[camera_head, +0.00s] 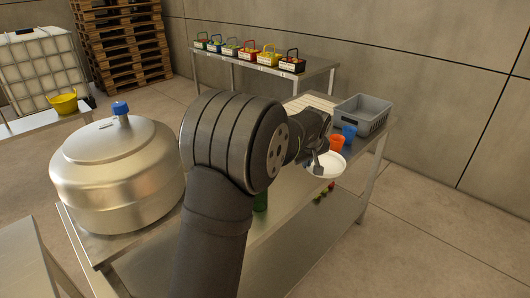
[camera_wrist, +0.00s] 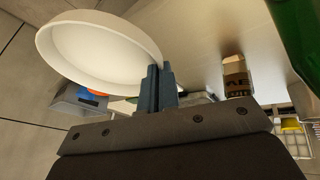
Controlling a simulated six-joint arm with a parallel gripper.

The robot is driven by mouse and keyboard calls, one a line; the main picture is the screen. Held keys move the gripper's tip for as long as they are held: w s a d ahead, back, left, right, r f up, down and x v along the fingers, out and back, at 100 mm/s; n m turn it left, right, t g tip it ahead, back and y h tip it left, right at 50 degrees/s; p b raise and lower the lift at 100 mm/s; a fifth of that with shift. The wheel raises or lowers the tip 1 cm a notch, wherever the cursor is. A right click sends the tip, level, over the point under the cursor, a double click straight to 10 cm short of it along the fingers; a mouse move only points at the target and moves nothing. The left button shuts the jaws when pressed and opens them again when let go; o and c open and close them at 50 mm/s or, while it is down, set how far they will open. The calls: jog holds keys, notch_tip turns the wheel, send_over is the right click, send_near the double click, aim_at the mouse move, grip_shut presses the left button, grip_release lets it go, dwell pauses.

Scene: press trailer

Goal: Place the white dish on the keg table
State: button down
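The white dish (camera_head: 327,164) is at the end of my arm in the head view, over the right part of the steel tabletop's front edge. In the wrist view the white dish (camera_wrist: 95,50) fills the upper left and looks tilted. My gripper (camera_wrist: 157,85) has its two fingers close together on the dish's rim; my gripper (camera_head: 317,163) also shows in the head view. The large metal keg (camera_head: 117,178), with a blue cap, stands on a steel table (camera_head: 128,246) at the left. My arm hides much of the middle.
A grey crate (camera_head: 361,115), an orange cup (camera_head: 337,142) and a blue cup (camera_head: 349,131) stand at the right. A green bottle (camera_wrist: 297,35) and a brown-and-black labelled item (camera_wrist: 237,75) show in the wrist view. Small coloured baskets (camera_head: 248,53) line a rear table.

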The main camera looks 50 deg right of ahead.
jog(key=shift+n, duration=0.3)
jog(key=w+f, duration=0.2)
jog(key=w, duration=0.1)
jog(key=w+f, duration=0.2)
jog(key=w, duration=0.2)
jog(key=w+f, duration=0.3)
jog(key=w, duration=0.1)
jog(key=shift+w, duration=0.15)
jog(key=shift+f, duration=2.05)
jog(key=shift+f, duration=0.2)
jog(key=c, duration=1.7)
grip_release()
jog(key=shift+r, duration=0.1)
jog(key=v, duration=1.2)
jog(key=shift+r, duration=0.1)
